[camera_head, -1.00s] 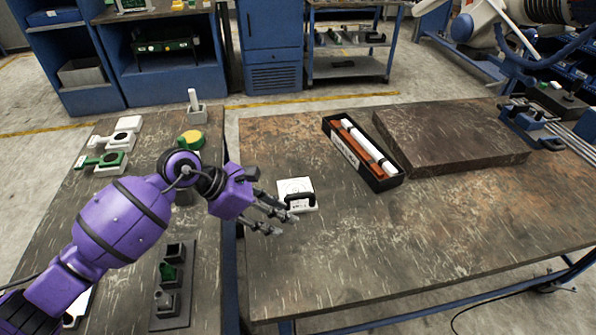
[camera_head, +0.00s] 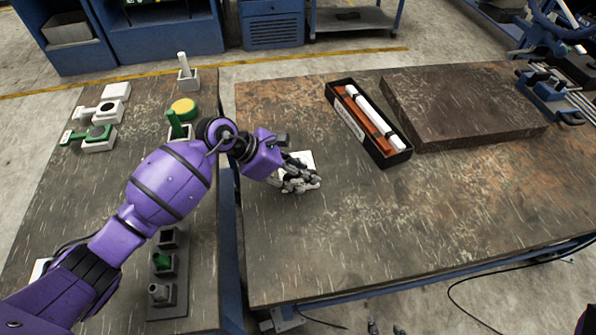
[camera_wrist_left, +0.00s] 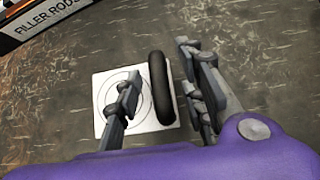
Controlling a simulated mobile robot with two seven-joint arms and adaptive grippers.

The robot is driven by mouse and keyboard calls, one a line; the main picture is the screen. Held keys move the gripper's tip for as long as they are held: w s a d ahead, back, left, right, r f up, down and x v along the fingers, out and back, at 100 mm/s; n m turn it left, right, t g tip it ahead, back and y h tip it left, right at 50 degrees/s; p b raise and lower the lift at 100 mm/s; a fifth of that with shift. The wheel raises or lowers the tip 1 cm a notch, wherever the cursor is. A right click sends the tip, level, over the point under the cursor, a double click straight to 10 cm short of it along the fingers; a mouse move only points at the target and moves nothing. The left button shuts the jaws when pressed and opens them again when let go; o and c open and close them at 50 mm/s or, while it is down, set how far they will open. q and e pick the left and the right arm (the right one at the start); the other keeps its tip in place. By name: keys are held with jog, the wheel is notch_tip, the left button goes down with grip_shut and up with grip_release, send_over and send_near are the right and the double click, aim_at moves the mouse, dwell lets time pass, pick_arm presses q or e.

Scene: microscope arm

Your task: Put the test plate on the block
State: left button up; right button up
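The test plate (camera_head: 307,157) is a white square plate with a black handle, lying flat on the table. In the left wrist view the plate (camera_wrist_left: 108,85) shows rings printed on its face, and its black handle (camera_wrist_left: 160,88) stands between my fingers. My left gripper (camera_head: 300,181) is over the plate and hides most of it in the head view. In the wrist view my left gripper (camera_wrist_left: 160,92) is open, with visible gaps on both sides of the handle. The block (camera_head: 460,108) is a broad dark slab at the back right of the table. My right gripper is not clearly seen.
A black box of filler rods (camera_head: 368,122) lies between plate and block. A blue clamp-like device (camera_head: 548,92) stands right of the block. The left bench (camera_head: 62,195) holds several small fixtures. The table's front right area is clear.

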pick_arm(q)
jog(key=shift+d+f, duration=0.1)
jog(key=shift+f, duration=0.05)
grip_shut()
dwell(0.4)
